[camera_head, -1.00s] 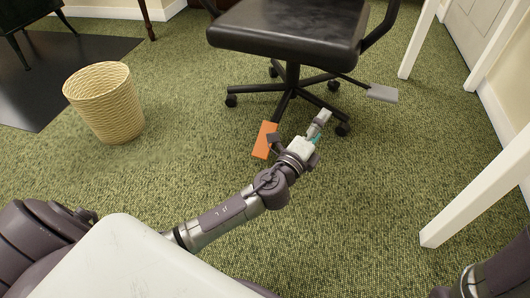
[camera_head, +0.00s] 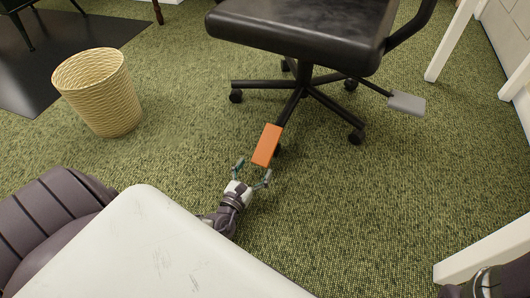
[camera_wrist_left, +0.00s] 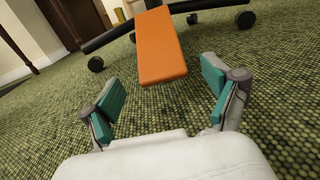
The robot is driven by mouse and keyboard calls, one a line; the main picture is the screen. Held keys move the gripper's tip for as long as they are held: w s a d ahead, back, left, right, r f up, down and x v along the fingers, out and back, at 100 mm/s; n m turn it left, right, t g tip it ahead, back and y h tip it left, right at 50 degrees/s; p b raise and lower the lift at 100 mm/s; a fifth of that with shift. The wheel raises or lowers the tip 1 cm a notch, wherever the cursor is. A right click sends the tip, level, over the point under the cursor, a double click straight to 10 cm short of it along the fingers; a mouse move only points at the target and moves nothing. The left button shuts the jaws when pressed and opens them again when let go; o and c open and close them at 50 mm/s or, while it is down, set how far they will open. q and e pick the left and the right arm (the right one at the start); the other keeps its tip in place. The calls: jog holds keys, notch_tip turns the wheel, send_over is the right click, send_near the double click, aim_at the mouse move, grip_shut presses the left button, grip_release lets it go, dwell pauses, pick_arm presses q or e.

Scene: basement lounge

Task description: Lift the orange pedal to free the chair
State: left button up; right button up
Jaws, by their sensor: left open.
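The orange pedal (camera_head: 267,146) is a flat block at the end of a chair leg, just above the carpet in the head view. It also shows in the left wrist view (camera_wrist_left: 159,48), ahead of the fingers and centred between them. The black office chair (camera_head: 300,32) stands on a wheeled star base. My left gripper (camera_head: 252,172) is open and empty, low over the carpet, just in front of the pedal's near end and apart from it. Its teal finger pads (camera_wrist_left: 160,98) are spread wide. Part of my right arm shows at the lower right of the head view; its fingers are not visible.
A grey pedal (camera_head: 407,103) sticks out at the chair's right. A woven wastebasket (camera_head: 99,92) stands at left near a dark mat (camera_head: 62,50). White table legs (camera_head: 490,252) stand at right. The carpet around the gripper is clear.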

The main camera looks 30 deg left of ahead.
aim_at(260, 161)
pick_arm(q)
jog(key=w, duration=0.2)
jog(key=w+b, duration=0.1)
jog(key=w, duration=0.1)
jog(key=w+b, duration=0.1)
jog(key=w, duration=0.1)
jog(key=shift+a+f, duration=0.1)
jog(key=shift+a, duration=0.25)
jog(key=shift+w+b, duration=0.3)
jog(key=shift+w, duration=0.2)
